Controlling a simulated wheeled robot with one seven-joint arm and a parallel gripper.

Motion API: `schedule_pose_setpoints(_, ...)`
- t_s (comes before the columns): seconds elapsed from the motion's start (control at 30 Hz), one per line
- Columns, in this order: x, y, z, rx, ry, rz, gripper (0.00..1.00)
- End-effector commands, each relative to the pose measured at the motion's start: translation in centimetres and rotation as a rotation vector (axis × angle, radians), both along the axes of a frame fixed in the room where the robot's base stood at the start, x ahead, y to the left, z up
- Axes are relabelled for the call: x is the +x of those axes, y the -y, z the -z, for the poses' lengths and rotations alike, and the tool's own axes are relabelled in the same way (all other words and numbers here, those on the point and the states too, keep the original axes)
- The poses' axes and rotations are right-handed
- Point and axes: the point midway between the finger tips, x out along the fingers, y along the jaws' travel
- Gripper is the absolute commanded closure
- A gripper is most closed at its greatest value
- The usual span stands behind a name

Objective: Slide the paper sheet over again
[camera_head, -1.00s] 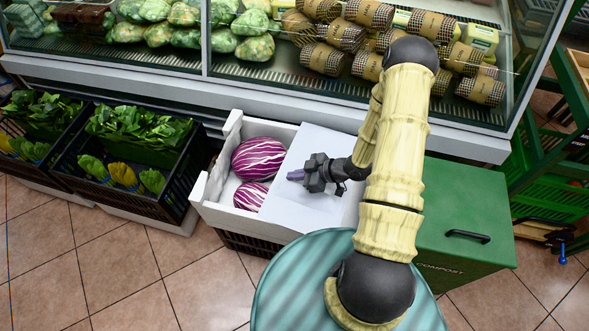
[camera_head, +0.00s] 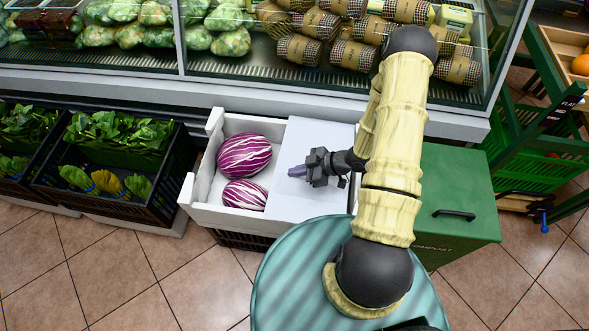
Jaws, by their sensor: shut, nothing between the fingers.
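The paper sheet (camera_head: 293,205) is white and lies over the right part of a white crate (camera_head: 208,187). Two purple-and-white striped round vegetables, one at the back (camera_head: 244,155) and one at the front (camera_head: 245,194), show in the uncovered left part of the crate. My gripper (camera_head: 296,171) is shut and empty, its fingers pointing left over the sheet near its left edge. I cannot tell whether the fingertips touch the sheet. My arm hides the sheet's right side.
A green compost bin (camera_head: 460,190) stands right of the crate. Black crates of leafy greens (camera_head: 120,140) stand to the left. A glass-fronted display case (camera_head: 130,78) runs behind. Tiled floor (camera_head: 130,270) is open at the front left.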

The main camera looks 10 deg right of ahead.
Motion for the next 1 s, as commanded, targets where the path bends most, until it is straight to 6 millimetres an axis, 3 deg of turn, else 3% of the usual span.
schedule_pose_setpoints(0.57, 0.0, 0.0, -1.7, -0.003, -0.001, -0.002, 1.00)
schedule_pose_setpoints(1.0, -3.0, 7.9, -1.4, -0.005, 0.001, 0.001, 1.00)
